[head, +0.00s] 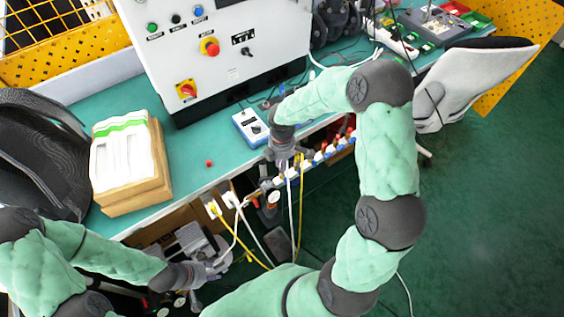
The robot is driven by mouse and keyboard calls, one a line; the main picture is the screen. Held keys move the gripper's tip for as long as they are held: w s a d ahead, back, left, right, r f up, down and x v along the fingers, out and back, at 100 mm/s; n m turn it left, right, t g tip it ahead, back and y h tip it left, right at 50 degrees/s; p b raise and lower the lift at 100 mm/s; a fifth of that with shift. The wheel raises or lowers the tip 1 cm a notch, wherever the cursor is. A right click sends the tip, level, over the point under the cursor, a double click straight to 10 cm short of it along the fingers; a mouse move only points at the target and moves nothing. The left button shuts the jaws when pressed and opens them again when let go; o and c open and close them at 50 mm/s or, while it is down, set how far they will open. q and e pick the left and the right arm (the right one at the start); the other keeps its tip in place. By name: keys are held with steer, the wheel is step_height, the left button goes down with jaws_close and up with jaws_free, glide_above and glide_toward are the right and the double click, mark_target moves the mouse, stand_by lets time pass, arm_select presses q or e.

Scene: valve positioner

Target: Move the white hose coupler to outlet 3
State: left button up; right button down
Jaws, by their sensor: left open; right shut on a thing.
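My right gripper (285,162) is at the left part of the outlet manifold (318,160), under the table's front edge. It is shut on a coupler, which its fingers mostly hide. A white hose (290,205) hangs straight down from just below these fingers, beside a yellow hose (300,205). I cannot read outlet numbers, nor tell whether the held coupler touches an outlet. My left gripper (213,269) is open, low at the left, beside a grey valve device (190,240).
The green table (190,175) holds a control cabinet (220,60), a blue-white meter (250,127), and a wooden box (135,190). More white and yellow hoses loop below its edge. A chair (475,75) stands at the right. The floor (480,220) at right is clear.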

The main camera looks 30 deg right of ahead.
steer(key=shift+r, duration=0.1)
stand_by(0.3)
steer(key=shift+r+p, duration=1.85)
steer(key=shift+r, duration=0.15)
steer(key=shift+d, duration=0.1)
